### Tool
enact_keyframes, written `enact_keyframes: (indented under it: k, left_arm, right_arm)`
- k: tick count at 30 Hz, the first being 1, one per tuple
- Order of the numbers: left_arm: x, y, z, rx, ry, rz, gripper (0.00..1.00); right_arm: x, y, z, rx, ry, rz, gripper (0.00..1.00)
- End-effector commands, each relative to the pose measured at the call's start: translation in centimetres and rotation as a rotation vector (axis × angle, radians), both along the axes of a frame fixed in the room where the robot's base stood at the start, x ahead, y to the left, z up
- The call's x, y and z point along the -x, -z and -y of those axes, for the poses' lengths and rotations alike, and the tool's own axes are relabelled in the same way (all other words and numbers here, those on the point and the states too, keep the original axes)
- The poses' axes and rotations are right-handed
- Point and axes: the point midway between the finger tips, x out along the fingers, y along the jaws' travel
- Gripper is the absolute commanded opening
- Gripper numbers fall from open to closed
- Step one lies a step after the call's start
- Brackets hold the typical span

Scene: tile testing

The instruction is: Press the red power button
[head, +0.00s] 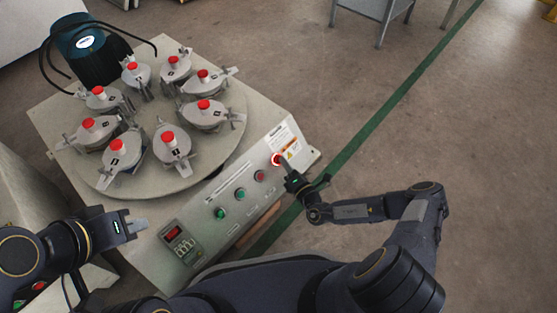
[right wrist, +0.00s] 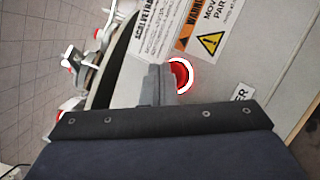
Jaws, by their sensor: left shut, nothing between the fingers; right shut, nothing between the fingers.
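The red power button (head: 277,159), with a pale ring around it, is at the right end of the machine's sloped front panel, beside a yellow warning label. My right gripper (head: 285,168) is shut and empty, with its tips right at the button. In the right wrist view the closed fingers (right wrist: 157,80) cover the left edge of the red button (right wrist: 182,76); whether they touch it I cannot tell.
The front panel (head: 200,228) also carries green buttons (head: 221,213), a smaller reddish button (head: 260,176) and a display (head: 173,233). A round turntable (head: 215,153) with several red-knobbed grey pots stands behind it. Open floor with a green line (head: 390,105) is to the right.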

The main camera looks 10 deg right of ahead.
Motion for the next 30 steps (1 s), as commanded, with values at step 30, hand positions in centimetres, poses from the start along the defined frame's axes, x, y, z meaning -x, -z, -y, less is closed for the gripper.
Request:
enact_keyframes:
  k: [30]
  left_arm:
    - [0.0, -1.4, 0.0, 0.000, 0.000, 0.000, 0.00]
  right_arm:
    - [0.9, -0.9, 0.7, -0.001, 0.000, 0.000, 0.00]
